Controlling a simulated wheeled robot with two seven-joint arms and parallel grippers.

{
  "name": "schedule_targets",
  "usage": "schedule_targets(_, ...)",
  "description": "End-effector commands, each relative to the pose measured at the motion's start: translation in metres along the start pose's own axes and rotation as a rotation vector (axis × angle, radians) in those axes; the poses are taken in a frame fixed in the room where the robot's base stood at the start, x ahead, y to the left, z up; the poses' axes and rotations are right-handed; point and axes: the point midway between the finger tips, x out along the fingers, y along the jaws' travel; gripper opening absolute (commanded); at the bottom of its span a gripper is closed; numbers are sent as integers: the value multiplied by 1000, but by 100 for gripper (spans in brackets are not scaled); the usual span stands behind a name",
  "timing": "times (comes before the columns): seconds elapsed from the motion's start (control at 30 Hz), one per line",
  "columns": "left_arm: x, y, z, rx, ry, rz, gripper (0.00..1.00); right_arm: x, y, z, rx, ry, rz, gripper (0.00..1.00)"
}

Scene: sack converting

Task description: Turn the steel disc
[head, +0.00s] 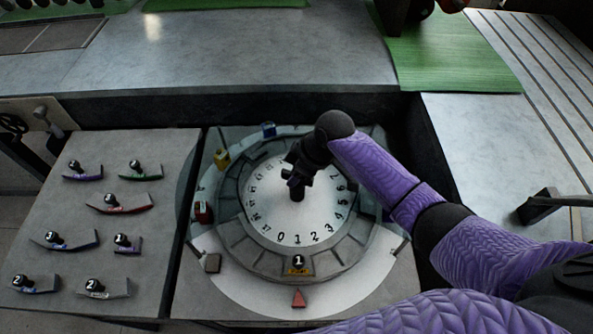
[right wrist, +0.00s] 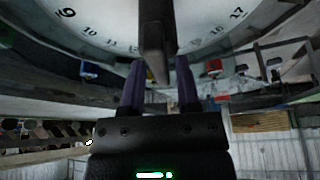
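The round steel disc (head: 268,219) has a pale face with numbers around its rim; 0, 1, 2 and 3 lie along the front. It also shows at the top of the right wrist view (right wrist: 100,22). A dark upright post (right wrist: 155,35) stands at its middle. My right gripper (head: 297,190) points down at the post. In the right wrist view its two purple fingers stand on either side of the post; whether they press on it is unclear. My arm hides the disc's back right part. My left gripper is not in view.
Blue (head: 268,130), yellow (head: 221,159) and red (head: 203,212) blocks stand around the left. A side panel (head: 150,255) carries several numbered, coloured pieces.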

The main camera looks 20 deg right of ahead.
Motion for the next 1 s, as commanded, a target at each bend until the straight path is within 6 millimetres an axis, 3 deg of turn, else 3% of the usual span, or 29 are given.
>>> schedule_targets(0.03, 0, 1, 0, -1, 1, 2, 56, 0, 0, 0, 0, 0, 0, 28)
schedule_targets(0.17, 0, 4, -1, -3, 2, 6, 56, 0, 0, 0, 0, 0, 0, 1)
schedule_targets(1.0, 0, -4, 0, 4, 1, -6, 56, 0, 0, 0, 0, -1, 0, 0)
